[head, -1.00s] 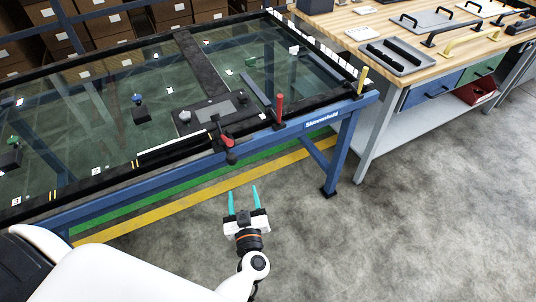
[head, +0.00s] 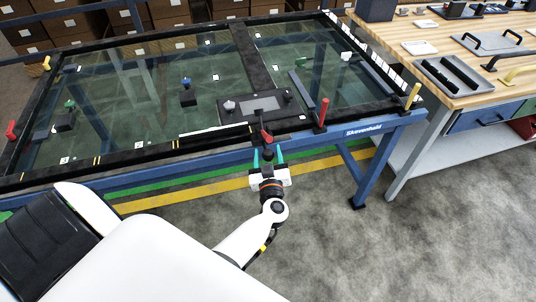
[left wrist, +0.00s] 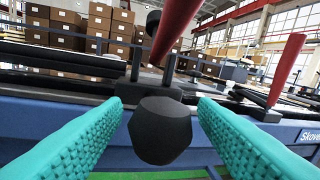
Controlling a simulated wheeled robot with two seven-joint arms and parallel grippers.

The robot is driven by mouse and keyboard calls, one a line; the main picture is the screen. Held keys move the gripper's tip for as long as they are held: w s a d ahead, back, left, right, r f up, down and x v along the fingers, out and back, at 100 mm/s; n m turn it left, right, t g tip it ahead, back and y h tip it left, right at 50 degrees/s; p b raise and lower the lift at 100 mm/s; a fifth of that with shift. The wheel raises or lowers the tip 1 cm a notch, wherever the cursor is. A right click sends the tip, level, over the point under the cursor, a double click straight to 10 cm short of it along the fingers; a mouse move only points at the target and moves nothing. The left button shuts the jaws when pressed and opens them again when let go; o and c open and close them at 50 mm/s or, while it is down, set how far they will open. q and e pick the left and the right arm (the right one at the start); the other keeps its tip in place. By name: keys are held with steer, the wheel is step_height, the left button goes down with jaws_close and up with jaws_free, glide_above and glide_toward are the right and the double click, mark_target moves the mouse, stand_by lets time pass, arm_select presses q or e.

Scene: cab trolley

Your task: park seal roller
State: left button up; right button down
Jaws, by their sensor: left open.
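My left gripper (head: 268,159) is open at the trolley's front edge, its two turquoise fingers spread. A red-handled clamp-like device (head: 266,137) is mounted on that edge directly ahead. In the left wrist view, its faceted black knob (left wrist: 160,130) is between the fingers with space on both sides, and its red handle (left wrist: 176,28) rises above. I cannot tell for sure which thing is the seal roller. A dark panel with knobs (head: 262,104) lies across the frame behind the device. My right gripper is not in view.
The blue trolley (head: 375,125) carries glass in a black frame. Another red handle (head: 323,112) and a yellow one (head: 413,95) stand to the right. A wooden workbench (head: 433,62) holds a grey tray (head: 448,79). The floor at right front is clear.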

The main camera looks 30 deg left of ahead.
arm_select(q)
jaws_close()
steer(key=shift+a, duration=0.1)
stand_by(0.3)
